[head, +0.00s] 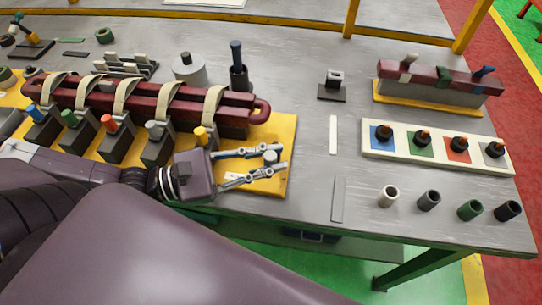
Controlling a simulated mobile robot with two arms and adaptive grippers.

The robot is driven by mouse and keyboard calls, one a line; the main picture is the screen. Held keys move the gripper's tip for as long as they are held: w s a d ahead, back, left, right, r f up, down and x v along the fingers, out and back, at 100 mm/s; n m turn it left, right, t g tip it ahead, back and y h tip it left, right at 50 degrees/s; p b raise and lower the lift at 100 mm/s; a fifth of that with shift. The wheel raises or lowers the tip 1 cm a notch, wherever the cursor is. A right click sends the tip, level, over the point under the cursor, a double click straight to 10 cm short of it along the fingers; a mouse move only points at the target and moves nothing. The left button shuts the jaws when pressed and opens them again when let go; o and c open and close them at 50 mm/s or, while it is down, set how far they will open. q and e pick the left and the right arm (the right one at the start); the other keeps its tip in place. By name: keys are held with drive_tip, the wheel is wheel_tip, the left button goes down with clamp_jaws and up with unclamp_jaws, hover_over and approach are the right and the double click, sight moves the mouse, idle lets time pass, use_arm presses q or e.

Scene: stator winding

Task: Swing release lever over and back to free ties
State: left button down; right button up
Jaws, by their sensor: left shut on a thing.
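My left gripper (278,160) reaches in from the left over the right end of the yellow base plate (283,128). Its two fingers are closed about a small grey upright knob (270,156), which looks like the release lever's handle; the rest of the lever is hard to make out under the fingers. Several cream ties (213,104) loop over the dark red coil (178,107), left of the gripper. They look wrapped around it. My right gripper is not in view.
A white tray (373,150) with coloured squares and several loose cylinders (429,200) lie to the right.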

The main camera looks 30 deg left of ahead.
use_arm(q)
drive_tip(key=c, duration=1.8)
unclamp_jaws()
drive_tip(key=shift+a, duration=0.1)
drive_tip(key=shift+c, duration=0.2)
drive_tip(key=shift+s, duration=0.1)
drive_tip(key=shift+s+a+f, duration=0.1)
drive_tip(key=shift+s+a, duration=0.2)
drive_tip(key=shift+s, duration=0.2)
drive_tip(key=shift+s+a, duration=0.35)
drive_tip(key=shift+a, duration=0.4)
drive_tip(key=v, duration=0.9)
drive_tip(key=shift+s+a, duration=0.1)
